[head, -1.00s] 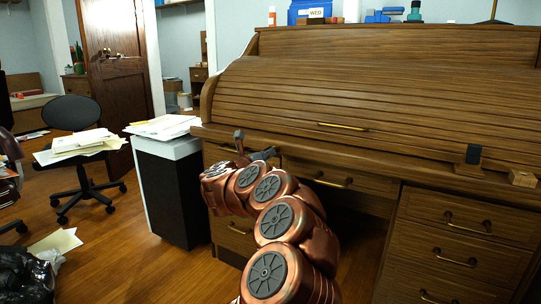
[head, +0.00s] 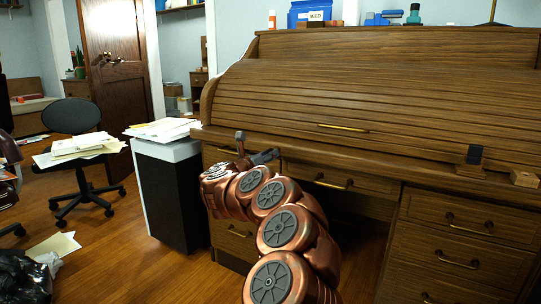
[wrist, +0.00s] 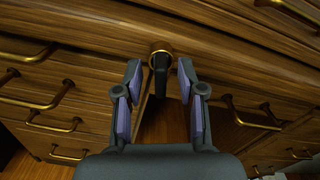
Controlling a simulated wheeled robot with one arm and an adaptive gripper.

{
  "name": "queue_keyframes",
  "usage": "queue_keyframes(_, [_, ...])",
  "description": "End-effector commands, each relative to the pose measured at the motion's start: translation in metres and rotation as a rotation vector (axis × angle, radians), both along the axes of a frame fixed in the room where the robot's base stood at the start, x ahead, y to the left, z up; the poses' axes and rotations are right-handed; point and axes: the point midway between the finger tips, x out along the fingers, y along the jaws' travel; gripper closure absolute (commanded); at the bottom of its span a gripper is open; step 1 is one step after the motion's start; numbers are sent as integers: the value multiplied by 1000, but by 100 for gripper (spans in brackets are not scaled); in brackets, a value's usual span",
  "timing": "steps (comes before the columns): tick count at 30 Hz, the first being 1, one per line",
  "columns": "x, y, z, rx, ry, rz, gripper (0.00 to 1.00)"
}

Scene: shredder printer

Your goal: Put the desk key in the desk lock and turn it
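The roll-top desk (head: 360,85) is brown wood with its slatted cover down. In the wrist view a round brass lock ring (wrist: 161,48) sits on the desk front between drawers. A dark, narrow piece, apparently the desk key (wrist: 160,80), projects from the ring toward me; its far end is hidden in the ring. My gripper (wrist: 157,78) is open, one purple-padded finger on each side of the dark piece, with a visible gap to both. In the head view my gripper (head: 256,149) is at the desk's left front; the key and lock cannot be made out there.
Brass-handled drawers (head: 465,245) flank the open knee space. A dark cabinet (head: 172,195) with papers on top stands close left of the desk. A black phone-like block (head: 474,155) and a small wooden block (head: 523,178) rest on the desk's right ledge.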

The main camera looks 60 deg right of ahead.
Motion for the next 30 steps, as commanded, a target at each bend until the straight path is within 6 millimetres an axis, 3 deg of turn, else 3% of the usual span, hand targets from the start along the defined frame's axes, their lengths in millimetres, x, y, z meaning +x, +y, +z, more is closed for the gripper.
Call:
queue_keyframes(3, [0, 0, 0, 0, 0, -1, 60])
queue_keyframes(8, [0, 0, 0, 0, 0, -1, 44])
queue_keyframes(20, [0, 2, 0, 0, -1, 0, 44])
queue_keyframes(30, [-1, 18, 0, -1, -3, -1, 44])
